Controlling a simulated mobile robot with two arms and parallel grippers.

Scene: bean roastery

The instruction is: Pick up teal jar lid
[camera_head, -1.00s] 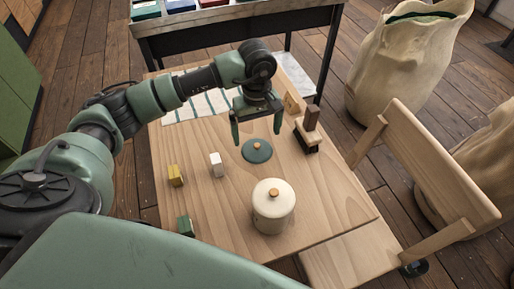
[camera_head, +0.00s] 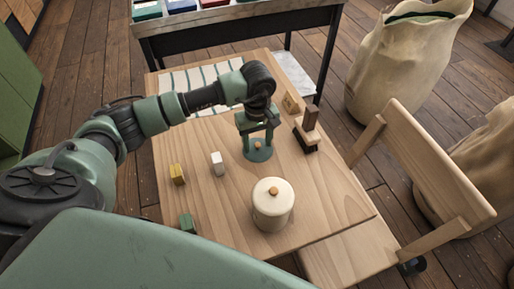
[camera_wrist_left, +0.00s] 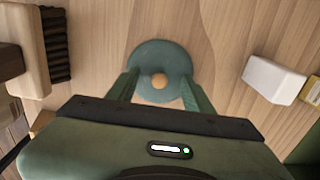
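The teal jar lid (camera_head: 258,151) lies flat on the wooden table, a round disc with a small wooden knob. It also shows in the left wrist view (camera_wrist_left: 160,57), its knob between the two fingers. My left gripper (camera_head: 258,148) is right over the lid with its fingers pointing down. In the left wrist view the fingers (camera_wrist_left: 161,88) stand apart on either side of the knob, with a gap to it on both sides. My right gripper is not in view.
A cream jar with its own lid (camera_head: 272,207) stands nearer on the table. A white block (camera_head: 217,164), a yellow block (camera_head: 177,174) and a green block (camera_head: 187,223) are to the left. A wooden brush (camera_head: 307,130) stands close on the right.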

